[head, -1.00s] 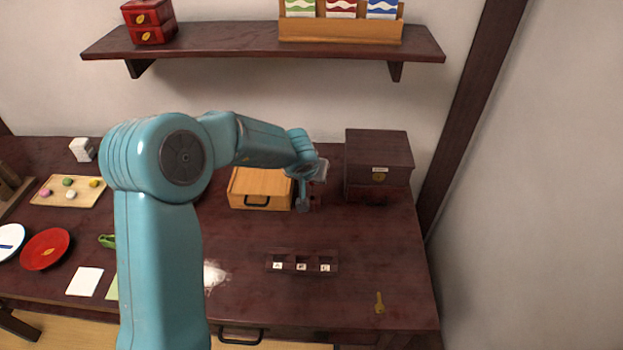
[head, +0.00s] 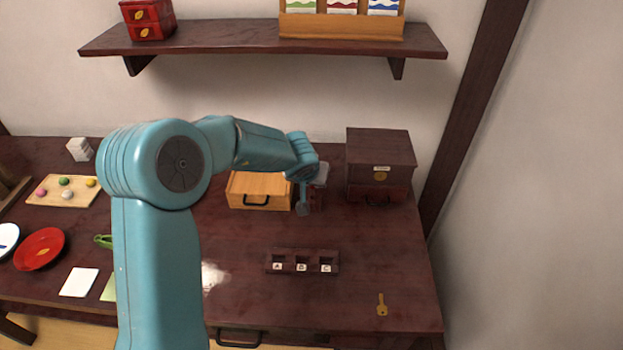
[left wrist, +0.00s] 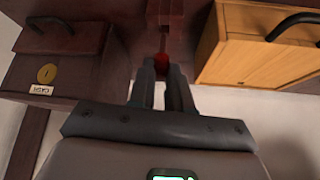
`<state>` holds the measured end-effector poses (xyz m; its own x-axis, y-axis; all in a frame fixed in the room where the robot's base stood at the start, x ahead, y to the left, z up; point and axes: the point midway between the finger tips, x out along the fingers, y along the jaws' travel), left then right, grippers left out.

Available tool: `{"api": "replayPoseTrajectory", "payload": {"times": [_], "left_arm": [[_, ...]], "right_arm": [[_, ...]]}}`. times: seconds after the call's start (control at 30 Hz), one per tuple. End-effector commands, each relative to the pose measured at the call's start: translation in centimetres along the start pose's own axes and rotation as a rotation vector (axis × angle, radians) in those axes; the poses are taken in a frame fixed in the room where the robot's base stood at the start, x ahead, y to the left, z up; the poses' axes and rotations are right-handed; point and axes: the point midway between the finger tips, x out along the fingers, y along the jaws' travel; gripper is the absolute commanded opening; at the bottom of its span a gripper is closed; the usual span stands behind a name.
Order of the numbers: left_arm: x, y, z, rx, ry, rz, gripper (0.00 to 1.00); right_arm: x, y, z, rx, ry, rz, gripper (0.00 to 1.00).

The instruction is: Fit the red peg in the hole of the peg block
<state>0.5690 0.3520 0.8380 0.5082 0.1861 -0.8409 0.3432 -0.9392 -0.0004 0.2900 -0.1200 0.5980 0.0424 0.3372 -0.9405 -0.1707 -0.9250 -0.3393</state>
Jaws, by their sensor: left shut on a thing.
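My left gripper (head: 303,208) is at the back of the table, between the light wooden box and the dark cash box. In the left wrist view its fingers (left wrist: 161,68) are shut on the red peg (left wrist: 161,59), of which only a small rounded red part shows. A dark reddish-brown block, seemingly the peg block (left wrist: 166,18), lies just beyond the fingertips. In the head view the block (head: 317,197) is partly hidden behind the gripper. Its hole cannot be made out, nor whether the peg touches it. My right gripper is not in view.
The light wooden box (head: 260,187) stands close on the left of the gripper, the dark cash box (head: 379,160) on the right. A three-slot holder (head: 302,258) and a brass key (head: 381,305) lie nearer the front. A wall shelf (head: 240,38) hangs above.

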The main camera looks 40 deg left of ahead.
Motion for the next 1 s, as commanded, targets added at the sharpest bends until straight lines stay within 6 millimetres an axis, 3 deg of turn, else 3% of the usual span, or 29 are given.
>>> {"api": "replayPoseTrajectory", "payload": {"times": [1.0], "left_arm": [[1.6, 0.0, 1.1, 0.0, -0.001, 0.001, 0.0]], "right_arm": [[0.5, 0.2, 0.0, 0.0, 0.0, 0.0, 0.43]]}}
